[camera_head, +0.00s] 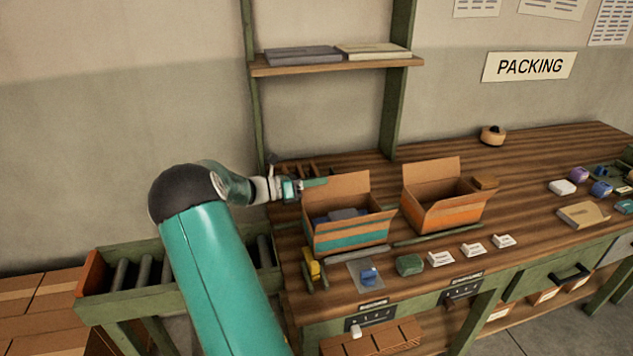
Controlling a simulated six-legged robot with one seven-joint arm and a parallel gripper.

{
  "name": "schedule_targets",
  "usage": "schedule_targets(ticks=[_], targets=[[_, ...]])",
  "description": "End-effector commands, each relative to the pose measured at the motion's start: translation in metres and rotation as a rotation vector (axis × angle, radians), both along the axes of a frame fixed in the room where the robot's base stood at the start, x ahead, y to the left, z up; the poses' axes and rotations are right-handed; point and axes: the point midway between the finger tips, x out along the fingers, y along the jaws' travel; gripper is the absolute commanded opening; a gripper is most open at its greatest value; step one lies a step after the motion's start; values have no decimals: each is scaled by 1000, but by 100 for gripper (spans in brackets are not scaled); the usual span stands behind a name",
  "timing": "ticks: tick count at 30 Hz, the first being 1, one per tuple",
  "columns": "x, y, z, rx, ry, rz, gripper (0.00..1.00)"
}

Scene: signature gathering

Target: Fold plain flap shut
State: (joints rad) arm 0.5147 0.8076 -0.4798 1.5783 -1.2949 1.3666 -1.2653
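Two open cardboard boxes stand on the wooden workbench (560,150). The left box (350,238) has a teal band on its front and grey and dark blue items inside. Its back flap (351,188) stands up. The right box (452,216) has an orange band, and its back flap (431,171) also stands up. I cannot tell which flap is the plain one. My gripper (316,182) is at the upper left of the left box, its tip close to the back flap's left edge. Whether it touches the flap is unclear. Its fingers are too small to show whether they are open.
A shelf (335,64) with flat packages hangs behind the boxes. A yellow item (313,268), a blue item (369,276), a green block (409,265) and white cards (472,249) lie in front. A roller conveyor (142,281) stands at left. The bench right of the boxes is partly clear.

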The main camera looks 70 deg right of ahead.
Motion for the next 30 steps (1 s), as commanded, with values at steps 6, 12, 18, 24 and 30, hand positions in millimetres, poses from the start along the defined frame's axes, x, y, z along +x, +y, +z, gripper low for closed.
schedule_targets(ticks=[6, 12, 18, 24, 30], targets=[[-2, 4, 2, -68, -54, 1, 0], [-7, 11, 4, -182, -145, 0, 0], [-14, 19, 5, -327, -262, 1, 0], [-20, 26, 4, -470, -376, 2, 0], [-25, 33, 2, -588, -472, 1, 0]])
